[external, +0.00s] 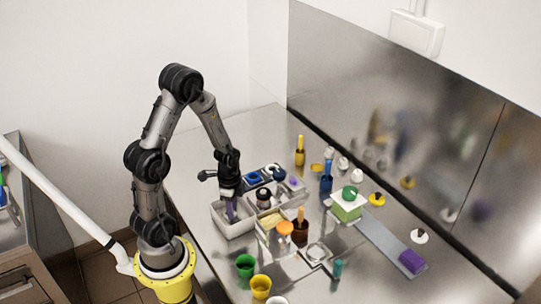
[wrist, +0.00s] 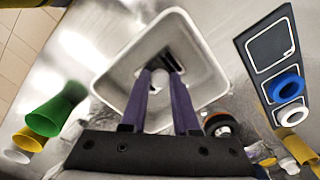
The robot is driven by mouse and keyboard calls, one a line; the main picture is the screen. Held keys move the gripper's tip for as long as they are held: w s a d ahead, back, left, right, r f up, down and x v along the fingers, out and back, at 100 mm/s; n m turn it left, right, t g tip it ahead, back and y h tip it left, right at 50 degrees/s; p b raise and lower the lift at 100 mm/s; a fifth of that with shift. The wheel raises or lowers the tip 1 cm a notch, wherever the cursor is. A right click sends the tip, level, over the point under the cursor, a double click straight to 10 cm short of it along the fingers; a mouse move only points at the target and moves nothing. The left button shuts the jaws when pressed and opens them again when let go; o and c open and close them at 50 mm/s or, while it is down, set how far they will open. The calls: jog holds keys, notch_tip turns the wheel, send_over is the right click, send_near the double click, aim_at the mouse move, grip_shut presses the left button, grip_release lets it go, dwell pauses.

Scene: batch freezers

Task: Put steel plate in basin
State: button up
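The basin is an open pale box (external: 237,232) at the near left of the steel bench. In the wrist view its rim (wrist: 116,88) surrounds my fingertips. My gripper (external: 231,215) points down over and into the basin. In the wrist view my purple fingers (wrist: 162,76) stand apart. A pale rounded shape shows between them; I cannot tell what it is. Dark marks like shadows lie on the basin floor. A long grey metal strip (external: 378,240) lies at the right, between a green-and-white block and a purple block. I cannot tell whether it is the steel plate.
Green (external: 245,266) and yellow (external: 261,287) cups stand at the front; they also show at the left of the wrist view. A dark tray with a blue ring (wrist: 287,87) lies beside the basin. Small bottles and jars crowd the bench behind. A metal wall panel (external: 400,130) closes the back.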

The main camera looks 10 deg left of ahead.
jog(key=o, duration=0.4)
notch_tip(320, 180, up, 12)
jog(key=s+a+r+n+t, duration=0.5)
jog(key=a+r+n, duration=0.6)
jog(key=n, duration=0.7)
jog(key=s+a, duration=0.1)
jog(key=s, duration=0.1)
jog(key=shift+s+r+t, duration=0.3)
